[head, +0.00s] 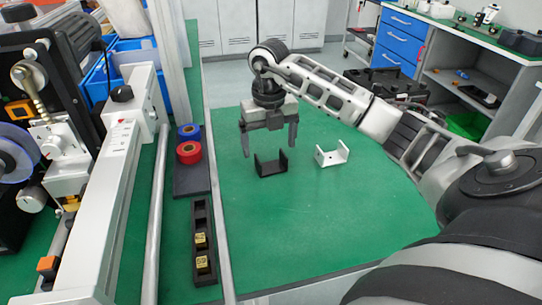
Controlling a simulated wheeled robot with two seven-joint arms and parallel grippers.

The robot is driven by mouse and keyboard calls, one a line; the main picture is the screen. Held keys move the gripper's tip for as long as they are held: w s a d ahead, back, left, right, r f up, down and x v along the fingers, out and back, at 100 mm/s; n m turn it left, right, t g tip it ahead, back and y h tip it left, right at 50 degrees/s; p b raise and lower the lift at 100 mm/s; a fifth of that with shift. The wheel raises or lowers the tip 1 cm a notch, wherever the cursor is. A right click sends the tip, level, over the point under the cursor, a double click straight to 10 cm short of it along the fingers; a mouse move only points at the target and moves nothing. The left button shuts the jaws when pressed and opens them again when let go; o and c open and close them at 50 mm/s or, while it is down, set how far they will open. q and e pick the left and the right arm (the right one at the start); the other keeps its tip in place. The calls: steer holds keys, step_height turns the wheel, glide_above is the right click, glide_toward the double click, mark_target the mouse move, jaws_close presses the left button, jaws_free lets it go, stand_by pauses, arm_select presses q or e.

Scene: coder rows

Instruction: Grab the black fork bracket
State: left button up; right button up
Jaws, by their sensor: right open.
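The black fork bracket (270,168) is a small U-shaped piece. It lies on the green table (300,220) with its two upright sides showing, left of a similar white bracket (331,155). My right gripper (269,152) is open, fingers pointing down, above and slightly behind the black bracket. Nothing is between its fingers, and the bracket appears apart from them. My left gripper is not in view.
A black tray (202,232) with yellow-marked pieces lies along the table's left edge. Red tape (189,152) and blue tape (188,131) sit behind it. A large machine (110,200) fills the left. The table's front is clear.

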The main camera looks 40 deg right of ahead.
mark_target(270, 165)
step_height(270, 165, down, 5)
steer(key=shift+d+r, duration=0.1)
steer(key=shift+r, duration=0.1)
steer(key=shift+c, duration=0.3)
steer(key=c, duration=1)
steer(key=shift+c, duration=0.3)
steer(key=shift+r, duration=0.1)
steer(key=shift+r, duration=0.5)
steer(key=w+d+r, duration=0.9)
steer(key=w+r, duration=0.1)
steer(key=r, duration=0.2)
steer(key=shift+d+b, duration=0.3)
steer(key=shift+d, duration=0.05)
